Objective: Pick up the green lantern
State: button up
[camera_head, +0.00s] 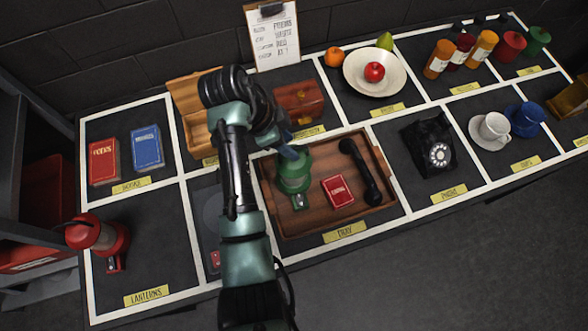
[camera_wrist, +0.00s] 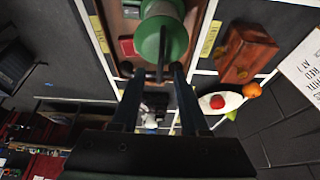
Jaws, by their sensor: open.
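The green lantern (camera_head: 294,173) stands upright in the left part of the wooden tray (camera_head: 325,224). My gripper (camera_head: 288,147) is over the lantern's top, and my arm hides part of that area. In the wrist view the lantern (camera_wrist: 161,40) lies just beyond my open fingers (camera_wrist: 155,72), with its dark handle roughly between the tips. I cannot tell whether the fingers touch it. Nothing is held.
A red card box (camera_head: 338,190) and a black telephone handset (camera_head: 360,172) lie in the tray beside the lantern. A red lantern (camera_head: 97,238) stands at the left in the section labelled lanterns. A wooden chest (camera_head: 298,101) stands behind the tray.

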jog(key=shift+d+f, duration=0.15)
jog(key=shift+f, duration=0.2)
grip_shut()
jog(key=shift+w+r, duration=0.1)
jog(key=shift+r, duration=0.05)
dwell(1.0)
